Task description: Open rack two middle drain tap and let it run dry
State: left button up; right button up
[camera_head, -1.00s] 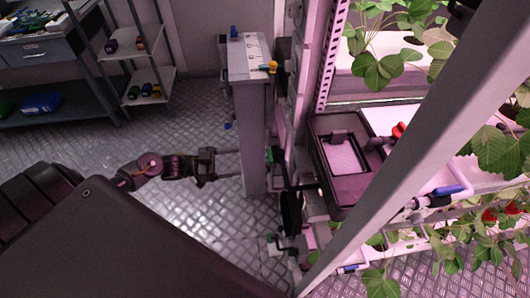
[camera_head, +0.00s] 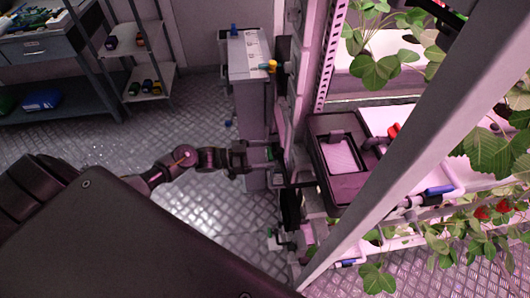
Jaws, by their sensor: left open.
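My left gripper (camera_head: 264,156) is open in the head view, its fingers reaching right, beside a small tap with a green handle (camera_head: 271,154) on the rack's post side. The fingers overlap this tap in the picture; I cannot tell whether they touch it. A similar green-handled tap (camera_head: 272,233) sits lower, and a yellow-handled one (camera_head: 271,66) higher up. No label shows which is rack two's middle drain tap, and the outlet flow cannot be seen. My right gripper is not in view.
A grey upright cabinet (camera_head: 249,60) stands just behind the gripper. A dark tank (camera_head: 335,190), a red handle (camera_head: 394,130) and a blue-handled pipe valve (camera_head: 438,190) are to the right, behind a slanted post (camera_head: 400,165). Open metal floor (camera_head: 110,150) lies left.

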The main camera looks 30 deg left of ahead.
pick_arm(q)
jog(key=shift+w+d, duration=0.1)
jog(key=shift+d, duration=0.05)
jog(key=shift+c, duration=0.2)
jog(key=c, duration=0.9)
jog(key=shift+c, duration=0.2)
jog(key=shift+n, duration=0.3)
jog(key=shift+n+p, duration=3.7)
jog(key=shift+n, duration=4.9)
